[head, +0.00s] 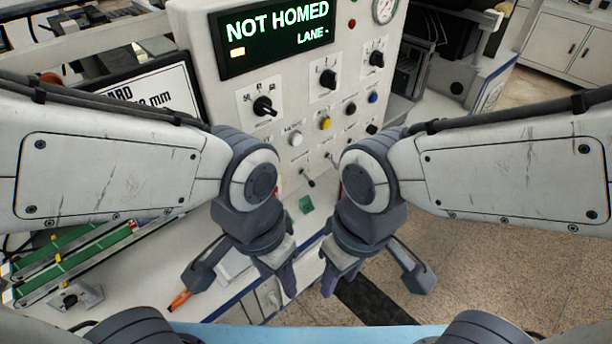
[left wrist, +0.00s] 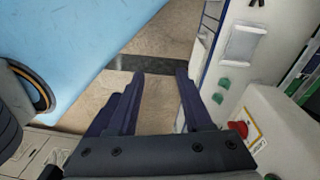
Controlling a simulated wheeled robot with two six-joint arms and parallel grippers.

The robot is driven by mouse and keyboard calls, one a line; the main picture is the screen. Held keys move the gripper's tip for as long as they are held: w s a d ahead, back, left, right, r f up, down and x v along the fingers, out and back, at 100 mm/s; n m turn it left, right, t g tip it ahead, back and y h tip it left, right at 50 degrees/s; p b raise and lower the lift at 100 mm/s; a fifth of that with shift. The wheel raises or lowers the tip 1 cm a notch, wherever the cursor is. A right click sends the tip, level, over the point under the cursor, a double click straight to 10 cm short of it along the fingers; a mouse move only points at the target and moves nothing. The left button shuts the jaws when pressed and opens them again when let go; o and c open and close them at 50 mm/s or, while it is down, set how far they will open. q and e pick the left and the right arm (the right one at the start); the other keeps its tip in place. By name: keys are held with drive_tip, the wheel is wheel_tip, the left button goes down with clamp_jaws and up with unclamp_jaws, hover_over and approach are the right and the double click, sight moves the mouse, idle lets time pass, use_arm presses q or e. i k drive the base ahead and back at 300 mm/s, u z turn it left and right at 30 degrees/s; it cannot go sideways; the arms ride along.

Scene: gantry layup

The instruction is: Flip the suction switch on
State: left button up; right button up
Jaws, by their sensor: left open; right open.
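A light grey control panel (head: 215,90) stands ahead of me in the head view, with rotary knobs, coloured buttons and small toggle levers. Low on its face are a toggle lever (head: 308,178) and another small lever (head: 331,159). Their labels are too small to read, so I cannot tell which control is the suction switch. My left gripper (head: 279,282) is open and empty, below and in front of the panel; its fingers also show in the left wrist view (left wrist: 160,76). My right gripper (head: 338,282) is open and empty beside it. My arms hide the panel's lower part.
The display (head: 277,35) reads "NOT HOMED" and "LANE -". A gauge (head: 384,10) sits at the panel's top right. Green strips (head: 75,250) and an orange-handled tool (head: 179,299) lie at lower left. A red button (left wrist: 237,128) shows in the left wrist view. Floor is open at right.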

sight(311, 182)
drive_tip(key=u, duration=1.65)
drive_tip(key=k, duration=0.4)
drive_tip(key=z, duration=1.45)
